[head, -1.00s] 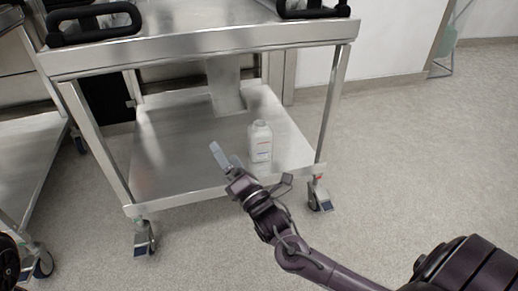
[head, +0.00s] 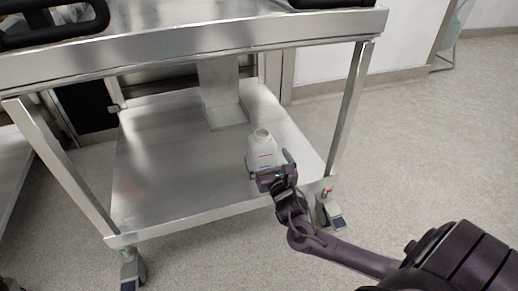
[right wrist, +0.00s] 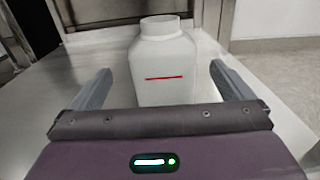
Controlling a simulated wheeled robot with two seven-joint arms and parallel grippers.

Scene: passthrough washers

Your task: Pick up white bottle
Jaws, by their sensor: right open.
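The white bottle (head: 262,148) stands upright and uncapped on the lower shelf of the steel cart. In the right wrist view the white bottle (right wrist: 165,65) sits between the two grey fingers, with a gap showing on each side and a red line on its front. My right gripper (head: 270,165) is open at the near side of the bottle; it also shows in the right wrist view (right wrist: 160,90). The gripper body hides the bottle's lower part. My left gripper is not in view.
The lower shelf (head: 165,175) is otherwise bare. The cart's top (head: 200,35) overhangs the shelf, and a front right leg (head: 350,105) stands to the right of my gripper. Free floor (head: 430,150) lies to the right.

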